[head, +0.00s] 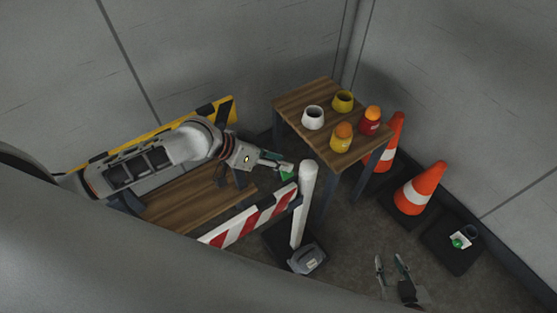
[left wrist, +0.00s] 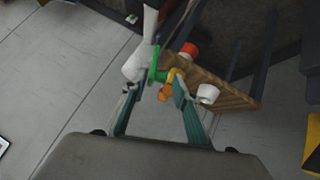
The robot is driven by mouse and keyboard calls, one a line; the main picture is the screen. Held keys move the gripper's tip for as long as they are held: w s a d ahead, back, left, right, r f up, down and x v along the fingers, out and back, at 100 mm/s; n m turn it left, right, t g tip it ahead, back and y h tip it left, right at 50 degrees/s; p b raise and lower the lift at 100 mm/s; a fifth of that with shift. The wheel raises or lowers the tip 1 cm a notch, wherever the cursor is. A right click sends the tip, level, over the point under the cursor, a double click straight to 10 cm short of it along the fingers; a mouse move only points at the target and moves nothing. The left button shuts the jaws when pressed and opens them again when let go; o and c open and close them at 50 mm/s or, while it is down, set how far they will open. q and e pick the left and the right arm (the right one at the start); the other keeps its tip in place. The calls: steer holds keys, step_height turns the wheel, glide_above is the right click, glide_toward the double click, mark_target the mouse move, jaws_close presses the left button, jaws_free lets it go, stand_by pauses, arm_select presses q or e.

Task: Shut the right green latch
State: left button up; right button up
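A green latch (left wrist: 155,62) shows at the white post (left wrist: 142,62) in the left wrist view, just beyond my left gripper's fingertips. In the head view a green part (head: 289,175) shows near the top of the post (head: 304,207), partly covered by the fingers. My left gripper (head: 279,163) is at the post top. Its two fingers stand apart in the left wrist view (left wrist: 156,92), with nothing clearly held. I cannot tell whether a finger touches the latch. My right gripper (head: 392,262) is open and empty, low at the bottom right.
A red-and-white board (head: 252,217) joins the post. A wooden table (head: 309,91) with several pots stands behind. Orange cones (head: 419,188) and a dark base (head: 452,258) with a small green part (head: 457,243) are at right. A yellow-and-black board (head: 222,109) is behind my left arm.

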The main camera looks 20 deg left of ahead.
arm_select(q)
jaws_close()
stand_by(0.6)
